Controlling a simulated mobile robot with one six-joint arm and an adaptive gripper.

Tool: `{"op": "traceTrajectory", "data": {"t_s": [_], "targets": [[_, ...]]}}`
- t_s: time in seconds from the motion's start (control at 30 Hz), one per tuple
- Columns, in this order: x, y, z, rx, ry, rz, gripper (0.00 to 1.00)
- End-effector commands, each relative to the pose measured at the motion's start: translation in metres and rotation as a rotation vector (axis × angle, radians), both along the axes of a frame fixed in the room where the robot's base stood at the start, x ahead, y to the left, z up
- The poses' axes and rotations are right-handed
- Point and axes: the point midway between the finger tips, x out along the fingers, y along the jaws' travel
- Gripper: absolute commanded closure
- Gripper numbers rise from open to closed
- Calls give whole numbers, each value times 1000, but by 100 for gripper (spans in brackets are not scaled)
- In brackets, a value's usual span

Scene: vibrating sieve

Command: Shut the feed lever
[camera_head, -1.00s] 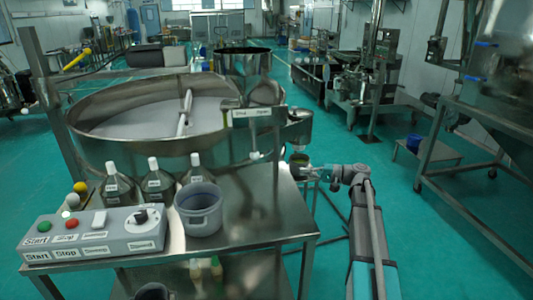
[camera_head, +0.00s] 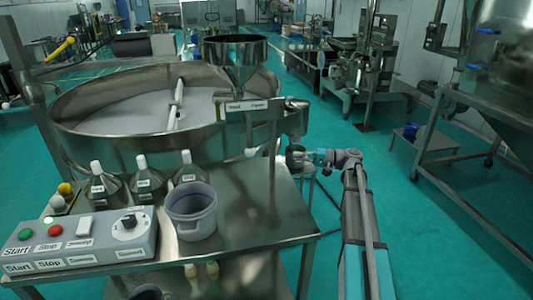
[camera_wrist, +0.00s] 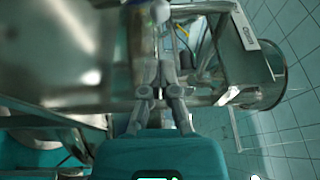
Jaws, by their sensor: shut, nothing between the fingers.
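The Shut/Open label plate (camera_head: 250,106) is below the steel feed hopper (camera_head: 235,52) on the sieve in the head view. I cannot pick out the feed lever for certain there; metal parts crowd that spot. My gripper (camera_head: 314,157) is to the right of the sieve outlet, close to a small round container (camera_head: 295,155). In the wrist view my gripper (camera_wrist: 158,93) is shut and empty, its tips near metal parts. A lettered plate (camera_wrist: 244,28) and a rod with a white end (camera_wrist: 229,95) are to its right. Whether the tips touch anything cannot be told.
The round sieve (camera_head: 75,125) fills the left. In front, a steel table (camera_head: 255,215) bears a control box (camera_head: 85,250), a grey bucket (camera_head: 191,212) and several flasks (camera_head: 145,183).

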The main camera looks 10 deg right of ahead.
Motion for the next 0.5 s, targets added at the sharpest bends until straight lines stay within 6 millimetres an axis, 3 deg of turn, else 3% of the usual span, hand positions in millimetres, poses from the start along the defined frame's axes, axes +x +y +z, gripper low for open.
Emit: {"op": "traceTrajectory", "data": {"t_s": [0.27, 0.5], "targets": [[3, 9, 1, 0, 0, -4, 100], [12, 36, 2, 0, 0, -4, 100]]}}
